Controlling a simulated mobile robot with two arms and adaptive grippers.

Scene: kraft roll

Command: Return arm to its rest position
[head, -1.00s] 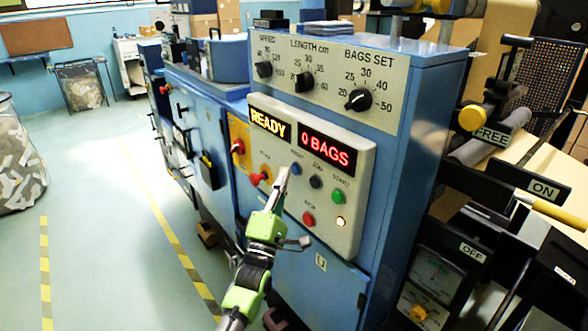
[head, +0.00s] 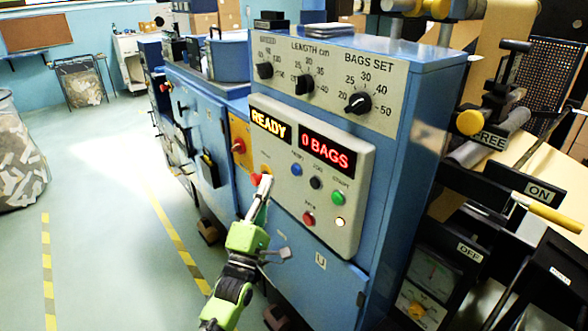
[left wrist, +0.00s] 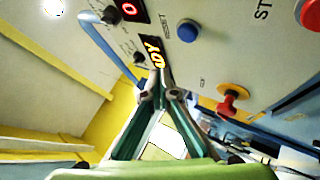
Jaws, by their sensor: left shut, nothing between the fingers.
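My left gripper (head: 265,186) is shut and empty in the head view. It stands in front of the control panel (head: 279,190), its tip by the panel's lower left, overlapping the red knob (head: 256,180) in the picture. Whether it touches the panel I cannot tell. In the left wrist view the closed fingers (left wrist: 160,84) point up at the panel, with the blue button (left wrist: 187,31) and a red knob (left wrist: 229,100) to their right. My right gripper is not in view.
The panel displays read READY (head: 270,123) and 0 BAGS (head: 327,148). The blue machine body (head: 408,175) fills the middle. Levers and rollers, with an ON label (head: 540,192), crowd the right. Open floor (head: 100,215) with striped tape lies left, beside a bin of scraps (head: 14,155).

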